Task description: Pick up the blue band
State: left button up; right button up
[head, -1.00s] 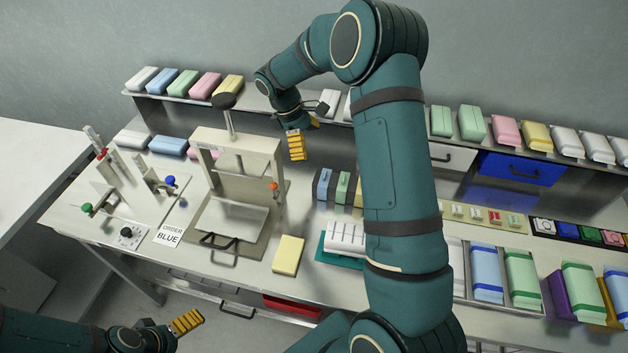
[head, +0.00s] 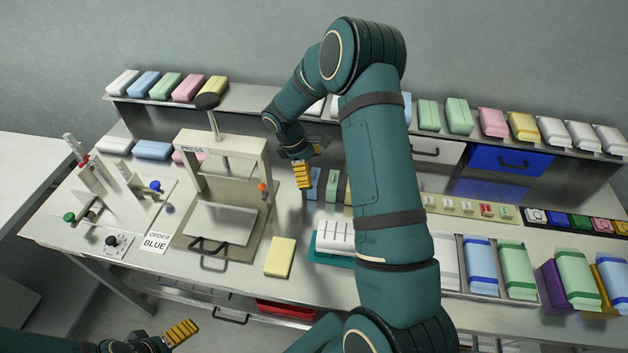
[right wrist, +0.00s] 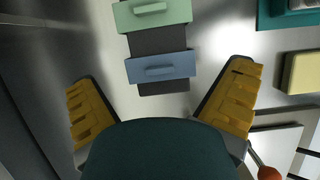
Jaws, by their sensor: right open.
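My right gripper (head: 302,175) is open and empty over the left end of the row. Its spread fingers (right wrist: 162,78) lie on either side of the blue band in the right wrist view, not touching it. My left gripper (head: 182,332) is low at the front left, its opening unclear.
The press (head: 225,155) with its orange knob stands left of the bands. A yellow block (head: 280,257) and a teal tray (head: 323,258) lie in front. The shelf (head: 245,101) with colored packs runs behind. My right arm hides part of the bench.

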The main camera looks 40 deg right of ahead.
aim_at(314, 173)
jog(key=x, duration=0.3)
jog(key=shift+s+d+f, duration=0.1)
jog(key=shift+d+f, duration=0.05)
jog(key=shift+f, duration=0.05)
pick_arm(q)
jog(key=shift+f, duration=0.2)
pick_arm(e)
jog(key=c, duration=0.5)
jog(key=shift+r, duration=0.15)
